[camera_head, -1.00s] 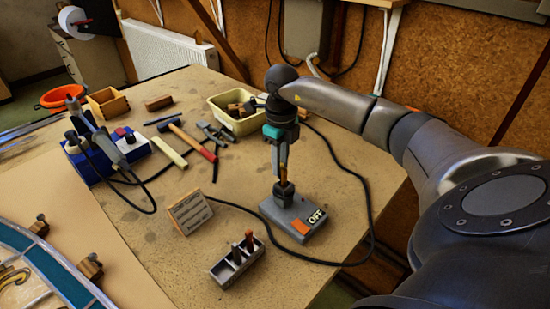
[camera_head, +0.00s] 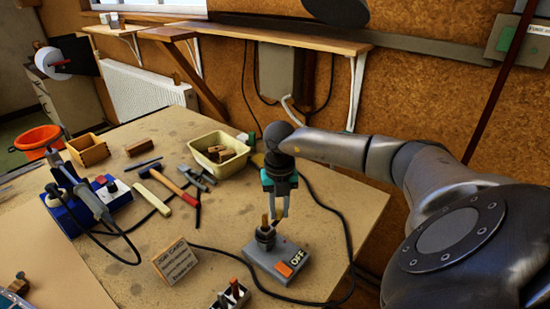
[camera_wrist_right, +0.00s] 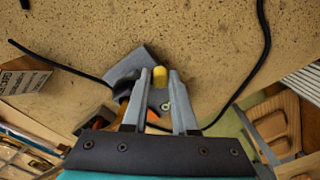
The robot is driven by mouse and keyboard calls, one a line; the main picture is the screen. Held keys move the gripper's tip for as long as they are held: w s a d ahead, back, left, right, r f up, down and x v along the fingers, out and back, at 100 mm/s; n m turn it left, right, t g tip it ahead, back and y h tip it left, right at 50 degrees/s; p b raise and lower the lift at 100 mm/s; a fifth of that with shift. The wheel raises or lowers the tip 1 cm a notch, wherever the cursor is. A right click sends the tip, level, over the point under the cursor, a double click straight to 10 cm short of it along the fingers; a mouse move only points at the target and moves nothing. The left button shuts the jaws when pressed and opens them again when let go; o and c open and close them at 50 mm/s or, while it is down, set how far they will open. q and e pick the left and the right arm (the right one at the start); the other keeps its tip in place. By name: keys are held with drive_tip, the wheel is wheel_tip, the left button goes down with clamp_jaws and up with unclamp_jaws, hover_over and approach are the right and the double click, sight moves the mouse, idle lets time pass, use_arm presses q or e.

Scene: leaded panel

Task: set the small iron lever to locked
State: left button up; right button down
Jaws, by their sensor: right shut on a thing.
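A grey switch box (camera_head: 262,266) with an orange patch and an "OFF" label stands on the bench. A short lever with a yellowish top (camera_head: 265,221) rises from its dark collar. The yellow top also shows between the fingertips in the right wrist view (camera_wrist_right: 160,75). My right gripper (camera_head: 279,216) points down at this lever and is shut on it. A small metal block (camera_head: 226,302) with one red-brown and one dark upright lever is cut off at the bottom edge. No "locked" marking is readable. My left gripper is not in view.
A lettered card (camera_head: 174,262) stands left of the switch box. A black cable (camera_head: 345,240) curves around its right side. A cream bin (camera_head: 219,163), a hammer (camera_head: 172,185) and a blue soldering station (camera_head: 68,222) lie farther back and left.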

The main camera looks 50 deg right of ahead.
sight(281, 213)
drive_tip(key=shift+s+m, duration=0.2)
drive_tip(key=shift+m, duration=0.3)
drive_tip(key=c, duration=0.7)
unclamp_jaws()
wheel_tip(281, 213, up, 15)
drive_tip(key=shift+r, duration=0.15)
drive_tip(key=shift+s, duration=0.1)
idle(0.4)
